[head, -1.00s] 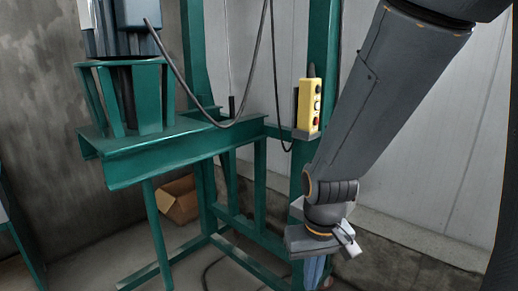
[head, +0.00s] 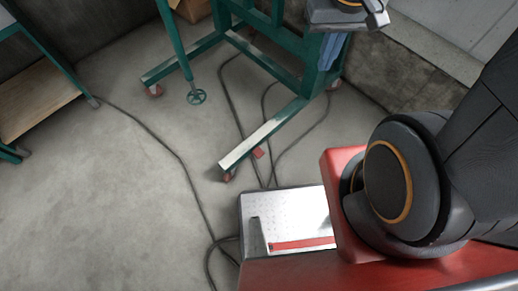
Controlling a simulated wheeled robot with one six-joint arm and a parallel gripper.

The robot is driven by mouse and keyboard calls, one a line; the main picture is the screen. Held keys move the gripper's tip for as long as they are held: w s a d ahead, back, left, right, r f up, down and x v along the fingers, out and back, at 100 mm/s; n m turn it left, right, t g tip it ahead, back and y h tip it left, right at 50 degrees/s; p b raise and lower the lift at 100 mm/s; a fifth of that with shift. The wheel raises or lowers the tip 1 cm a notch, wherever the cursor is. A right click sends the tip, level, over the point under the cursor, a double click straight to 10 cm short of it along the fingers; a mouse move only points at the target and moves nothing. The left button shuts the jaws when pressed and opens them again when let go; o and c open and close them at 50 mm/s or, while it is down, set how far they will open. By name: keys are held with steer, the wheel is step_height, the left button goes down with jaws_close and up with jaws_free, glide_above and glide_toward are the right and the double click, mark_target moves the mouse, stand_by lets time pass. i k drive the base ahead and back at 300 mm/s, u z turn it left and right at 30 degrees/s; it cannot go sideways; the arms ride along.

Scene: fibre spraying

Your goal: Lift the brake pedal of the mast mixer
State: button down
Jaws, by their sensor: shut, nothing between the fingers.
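The mast mixer's green frame (head: 176,62) stands at the top of the head view, with its upper part out of the picture. One leg (head: 262,136) reaches toward me along the floor. My gripper (head: 345,14) is at the top edge, partly cut off, well above and to the right of the pedal. It is shut and empty, and its fingertips are not clearly seen.
Dark cables (head: 170,148) run over the concrete floor near the leg. A shelf with a wooden board (head: 32,95) stands at left. A bright metal plate (head: 290,218) and red parts of my base fill the bottom. Something blue (head: 333,50) hangs by the frame.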

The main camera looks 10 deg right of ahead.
mark_target(258, 153)
steer(key=z, duration=1.75)
steer(key=k, duration=1.3)
steer(key=u, duration=1.75)
